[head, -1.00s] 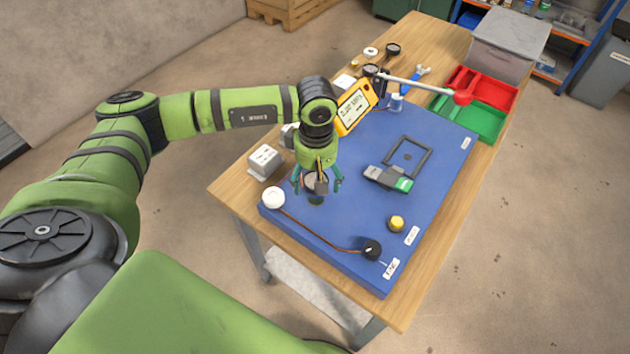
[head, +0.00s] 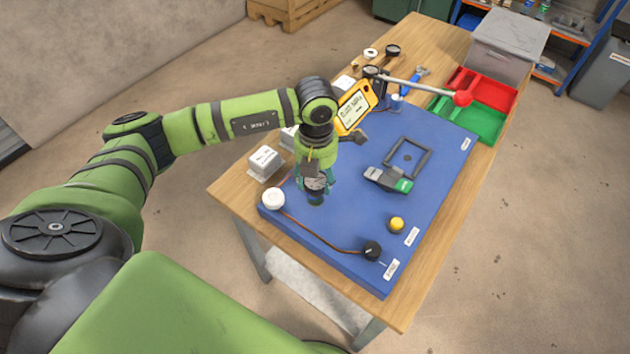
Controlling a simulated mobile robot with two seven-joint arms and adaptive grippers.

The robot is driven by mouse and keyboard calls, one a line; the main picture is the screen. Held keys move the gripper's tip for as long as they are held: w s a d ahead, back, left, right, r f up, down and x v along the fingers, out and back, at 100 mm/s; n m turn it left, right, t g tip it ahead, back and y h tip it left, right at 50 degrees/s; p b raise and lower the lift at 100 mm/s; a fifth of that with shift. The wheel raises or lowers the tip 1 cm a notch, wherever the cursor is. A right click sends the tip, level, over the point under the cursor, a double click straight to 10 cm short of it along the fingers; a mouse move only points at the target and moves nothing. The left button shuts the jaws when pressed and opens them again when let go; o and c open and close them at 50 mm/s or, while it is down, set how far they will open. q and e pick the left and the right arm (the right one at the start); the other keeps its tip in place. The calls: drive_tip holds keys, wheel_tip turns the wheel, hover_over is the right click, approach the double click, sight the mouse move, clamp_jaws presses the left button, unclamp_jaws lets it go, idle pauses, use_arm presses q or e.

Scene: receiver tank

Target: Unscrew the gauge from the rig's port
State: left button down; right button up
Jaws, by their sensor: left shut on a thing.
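The gauge (head: 316,183) is a small round dial with a dark rim, upright near the left end of the rig (head: 350,205), a blue board. My left gripper (head: 315,187) points down over it, its teal fingers shut on the gauge from both sides. The port (head: 316,200) below is mostly hidden by the gauge and fingers; only a dark greenish base shows. I cannot tell how far the gauge sits in its thread. My right gripper is not in view.
On the board are a white round cap (head: 273,198), a black knob (head: 372,250), a yellow button (head: 397,224) and a grey-green device (head: 388,179). A yellow meter (head: 355,107) stands behind my wrist. Red (head: 496,92) and green (head: 468,131) trays lie at the far right.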

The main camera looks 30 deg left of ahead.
use_arm(q)
drive_tip(key=n, duration=0.6)
drive_tip(key=shift+f, duration=0.1)
drive_tip(key=n, duration=0.7)
drive_tip(key=shift+s, duration=0.1)
drive_tip(key=shift+r+p, duration=2.2)
drive_tip(key=shift+r, duration=1)
